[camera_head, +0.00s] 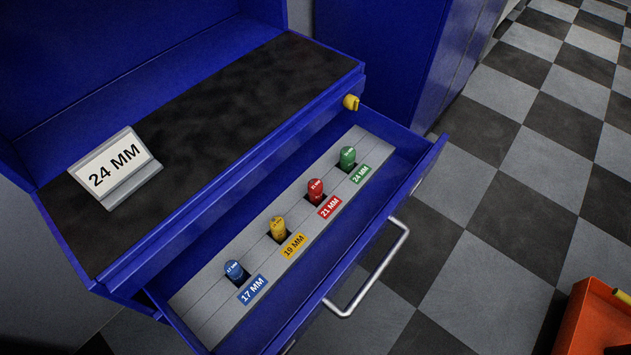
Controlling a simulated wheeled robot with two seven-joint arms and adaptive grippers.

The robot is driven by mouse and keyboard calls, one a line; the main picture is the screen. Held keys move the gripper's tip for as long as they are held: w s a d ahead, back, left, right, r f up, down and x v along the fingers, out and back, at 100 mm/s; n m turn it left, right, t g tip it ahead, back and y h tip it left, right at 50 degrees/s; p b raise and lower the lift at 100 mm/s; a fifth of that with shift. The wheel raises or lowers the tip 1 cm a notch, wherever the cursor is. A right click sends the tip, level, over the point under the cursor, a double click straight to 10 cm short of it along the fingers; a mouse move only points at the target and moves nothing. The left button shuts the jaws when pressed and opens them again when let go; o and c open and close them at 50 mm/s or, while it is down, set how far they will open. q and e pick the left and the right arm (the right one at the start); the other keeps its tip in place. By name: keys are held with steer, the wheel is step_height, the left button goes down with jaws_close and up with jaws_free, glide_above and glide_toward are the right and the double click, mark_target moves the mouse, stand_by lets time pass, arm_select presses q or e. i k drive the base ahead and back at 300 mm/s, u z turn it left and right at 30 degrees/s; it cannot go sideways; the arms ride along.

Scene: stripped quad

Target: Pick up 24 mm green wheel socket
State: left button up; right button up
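The green 24 mm wheel socket (348,156) stands in its slot at the far right end of the grey insert (204,292) in the open blue drawer (432,158). A green "24 MM" label (361,173) lies just in front of it. A red socket (315,189), a yellow socket (278,228) and a blue socket (234,270) stand in the same row to its left, with labels for 21, 19 and 17 mm. Neither of my grippers shows in the head view.
A "24 MM" sign (114,167) stands on the dark cabinet top (230,95). The drawer has a silver handle (372,281) at its front. An orange container (598,322) is at the lower right. Checkered floor (520,150) lies open to the right.

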mark_target(348, 154)
steer(key=u, duration=0.05)
steer(key=k, duration=0.5)
steer(key=z, duration=1.6)
steer(key=i, duration=1.55)
steer(key=u, duration=3.25)
